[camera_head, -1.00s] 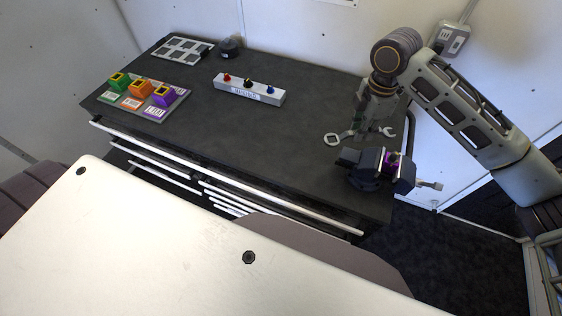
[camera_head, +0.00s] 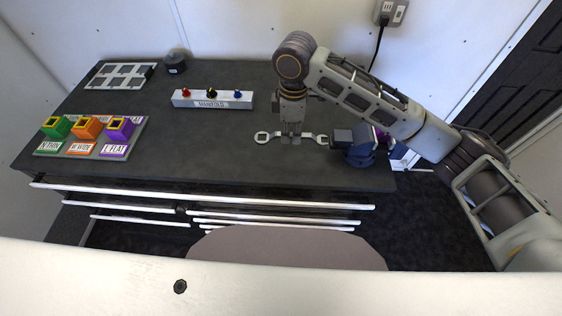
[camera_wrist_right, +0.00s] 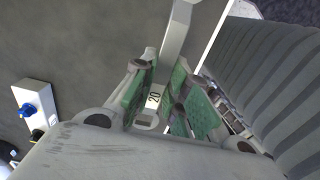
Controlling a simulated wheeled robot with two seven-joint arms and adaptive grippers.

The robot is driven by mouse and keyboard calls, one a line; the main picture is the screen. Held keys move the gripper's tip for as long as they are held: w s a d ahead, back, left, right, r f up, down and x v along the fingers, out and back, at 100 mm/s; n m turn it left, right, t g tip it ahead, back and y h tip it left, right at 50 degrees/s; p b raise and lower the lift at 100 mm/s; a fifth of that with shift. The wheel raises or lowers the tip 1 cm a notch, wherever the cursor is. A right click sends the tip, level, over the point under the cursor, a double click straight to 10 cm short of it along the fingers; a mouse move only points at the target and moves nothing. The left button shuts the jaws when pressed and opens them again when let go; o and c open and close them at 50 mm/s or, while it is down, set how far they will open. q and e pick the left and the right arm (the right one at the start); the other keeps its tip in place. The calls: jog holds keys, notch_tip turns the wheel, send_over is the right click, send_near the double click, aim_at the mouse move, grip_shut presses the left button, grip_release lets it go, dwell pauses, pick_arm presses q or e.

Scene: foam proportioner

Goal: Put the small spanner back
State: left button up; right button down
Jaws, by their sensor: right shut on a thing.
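The spanner (camera_head: 311,136) is a pale metal bar with a ring end on the left and its other end close to the vise. My right gripper (camera_head: 291,134) points down and is shut around its middle. In the right wrist view the spanner (camera_wrist_right: 176,35) runs between the green-padded fingers (camera_wrist_right: 160,95), and a "20" mark shows on it. I cannot tell whether it touches the bench or hangs just above it. My left gripper is out of view.
A dark blue vise (camera_head: 358,147) stands right of the spanner, holding a purple part. A manifold block (camera_head: 211,99) with coloured knobs, a tray of coloured blocks (camera_head: 75,147), a grey grid rack (camera_head: 121,76) and a dark round item (camera_head: 175,62) stand leftward. The bench's middle is clear.

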dwell(0.4)
send_over(290, 161)
jog(key=shift+a+f, duration=0.1)
jog(key=shift+f, duration=2.4)
jog(key=shift+f+p, duration=0.45)
jog(key=shift+f, duration=2.05)
jog(key=c, duration=1.4)
grip_release()
jog(key=shift+f, duration=0.1)
notch_tip(290, 161, up, 12)
jog(key=shift+r+b, duration=0.1)
jog(key=shift+b, duration=0.45)
